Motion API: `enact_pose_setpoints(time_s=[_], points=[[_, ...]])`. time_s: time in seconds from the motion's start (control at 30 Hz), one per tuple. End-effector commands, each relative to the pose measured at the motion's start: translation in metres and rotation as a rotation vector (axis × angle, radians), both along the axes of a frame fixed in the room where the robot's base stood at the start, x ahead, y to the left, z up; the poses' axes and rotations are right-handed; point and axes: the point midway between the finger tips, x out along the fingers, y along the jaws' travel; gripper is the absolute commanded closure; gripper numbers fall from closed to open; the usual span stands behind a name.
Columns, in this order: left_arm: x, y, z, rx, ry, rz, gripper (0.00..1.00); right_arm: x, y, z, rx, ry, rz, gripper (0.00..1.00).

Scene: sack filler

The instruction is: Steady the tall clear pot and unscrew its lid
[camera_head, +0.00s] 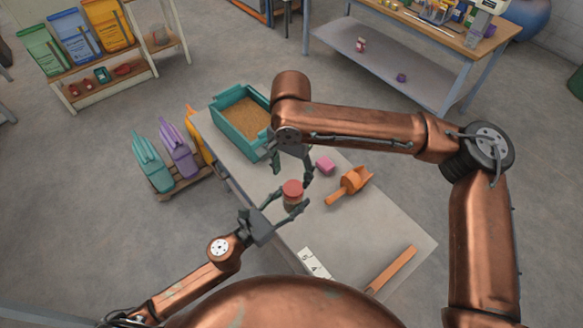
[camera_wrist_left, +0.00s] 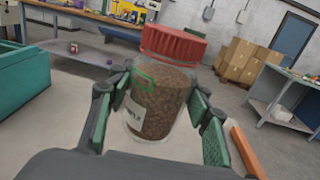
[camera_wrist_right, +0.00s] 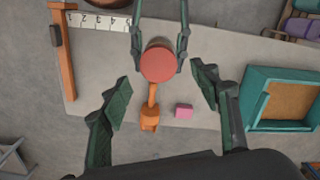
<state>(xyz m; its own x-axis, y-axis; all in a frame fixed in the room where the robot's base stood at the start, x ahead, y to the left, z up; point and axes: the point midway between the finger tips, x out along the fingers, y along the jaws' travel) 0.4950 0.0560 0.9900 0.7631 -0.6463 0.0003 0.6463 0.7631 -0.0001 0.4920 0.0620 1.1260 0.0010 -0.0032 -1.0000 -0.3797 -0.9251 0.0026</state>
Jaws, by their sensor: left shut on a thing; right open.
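The clear pot (camera_wrist_left: 160,100) stands upright on the table, filled with brown grains and closed by a red lid (camera_wrist_left: 174,43). In the head view the pot (camera_head: 292,200) stands near the table's middle. My left gripper (camera_head: 286,208) is around the pot's body from the near left side, shut on it below the lid. My right gripper (camera_head: 292,179) points down from above and is open, its fingers above the lid's level. In the right wrist view the lid (camera_wrist_right: 158,64) lies ahead of the open fingers, not between them.
A teal tray of grain (camera_head: 218,103) stands at the table's far end. A pink block (camera_head: 325,165) and an orange scoop (camera_head: 350,184) lie right of the pot. A numbered white strip (camera_head: 314,262) and an orange-brown tool (camera_head: 391,268) lie at the near end.

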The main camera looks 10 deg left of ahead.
Motion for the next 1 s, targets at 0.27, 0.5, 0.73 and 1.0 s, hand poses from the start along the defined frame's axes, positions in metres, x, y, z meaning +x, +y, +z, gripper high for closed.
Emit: enact_pose_setpoints(time_s=[0.27, 0.5, 0.73, 1.0], points=[[0.000, 0.000, 0.000, -0.001, -0.001, 0.000, 1.00, 0.000, 0.000, -0.044, 0.001, 0.002, 0.001, 0.44], [0.000, 0.000, 0.000, -0.001, -0.001, 0.000, 1.00, 0.001, 0.000, -0.063, 0.002, 0.000, -0.001, 0.44], [0.000, 0.000, 0.000, -0.001, -0.001, 0.000, 1.00, 0.001, 0.000, -0.066, 0.002, 0.000, -0.001, 0.44], [0.000, 0.000, 0.000, -0.001, -0.001, 0.000, 1.00, 0.001, 0.000, -0.065, 0.002, 0.000, -0.001, 0.57]])
